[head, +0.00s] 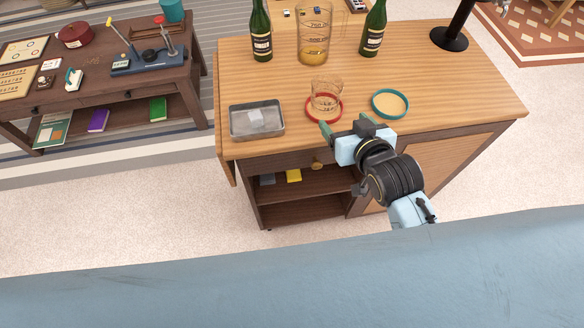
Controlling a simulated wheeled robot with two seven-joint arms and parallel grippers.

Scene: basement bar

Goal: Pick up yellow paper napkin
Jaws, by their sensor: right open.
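A small flat yellow piece (293,175), which looks like the yellow paper napkin, lies on the upper shelf inside the wooden cabinet (470,95), below the drawer knob. A grey flat piece (267,179) lies just left of it. My right gripper (348,125) is open and shows over the cabinet's front edge, up and to the right of the yellow piece. Nothing shows between its fingers. My left gripper is not in view.
On the cabinet top stand a metal tray (236,121) with a pale item, a glass on a red coaster (338,111), a teal-rimmed round dish (390,103), a beaker (314,38) and two green bottles (261,35). A dark side table (185,75) stands left. Carpet is clear in front.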

